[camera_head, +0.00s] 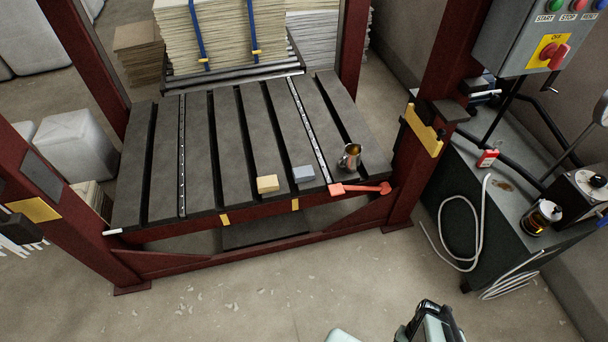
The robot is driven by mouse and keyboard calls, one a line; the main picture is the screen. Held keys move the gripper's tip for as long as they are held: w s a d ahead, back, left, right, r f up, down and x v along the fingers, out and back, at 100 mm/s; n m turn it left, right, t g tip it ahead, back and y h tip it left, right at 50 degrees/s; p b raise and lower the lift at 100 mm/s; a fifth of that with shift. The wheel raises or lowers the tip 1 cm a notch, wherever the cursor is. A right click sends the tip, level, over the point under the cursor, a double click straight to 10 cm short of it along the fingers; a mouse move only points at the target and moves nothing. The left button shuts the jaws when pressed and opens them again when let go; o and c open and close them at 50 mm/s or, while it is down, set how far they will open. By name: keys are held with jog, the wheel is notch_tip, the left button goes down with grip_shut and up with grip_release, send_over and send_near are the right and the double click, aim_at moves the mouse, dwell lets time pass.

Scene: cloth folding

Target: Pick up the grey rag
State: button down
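A small grey folded rag (304,173) lies on the dark slatted table (236,140), near its front edge and right of the middle. It looks like a flat, light blue-grey block. Nothing touches it. A pale and black part of my arm (430,322) shows at the bottom edge, well in front of the table and apart from the rag.
A yellow folded cloth (267,184) lies just left of the rag. A metal cup (350,157) and a red tool (360,189) are to its right. Dark red posts (435,110) flank the table. Paper stacks (222,35) stand behind. The table's left half is clear.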

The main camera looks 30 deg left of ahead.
jog(key=shift+c, duration=0.4)
grip_release()
dwell(0.4)
jog(key=shift+a, duration=0.15)
